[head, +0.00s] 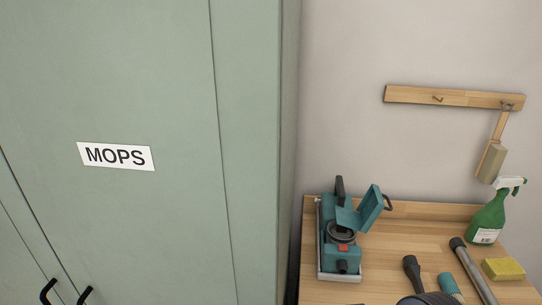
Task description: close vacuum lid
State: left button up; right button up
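The teal handheld vacuum (341,255) sits in a pale tray at the left end of the wooden table, in the head view. Its teal lid (371,206) stands open, tilted up and out to the right. The dark round inside of the vacuum (340,232) shows beside the lid. A small red part (343,247) is on the vacuum's front. Neither of my grippers can be made out in this view.
The wooden table (385,262) also holds a green spray bottle (486,222), a yellow sponge (503,269) and dark tube-like attachments (473,268). A green cabinet (150,90) labelled MOPS stands left. A wooden hook rail (455,98) is on the wall. Bare table lies right of the vacuum.

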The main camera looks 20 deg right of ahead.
aim_at(371, 204)
jog(key=k+l+z, duration=0.1)
jog(key=l, duration=0.25)
jog(key=k+l+z, duration=0.1)
jog(key=k+l, duration=0.15)
jog(key=k+l+z, duration=0.1)
jog(key=l, duration=0.35)
jog(key=k+l, duration=0.2)
jog(key=l, duration=0.2)
jog(key=k+l+z, duration=0.15)
jog(key=l, duration=0.2)
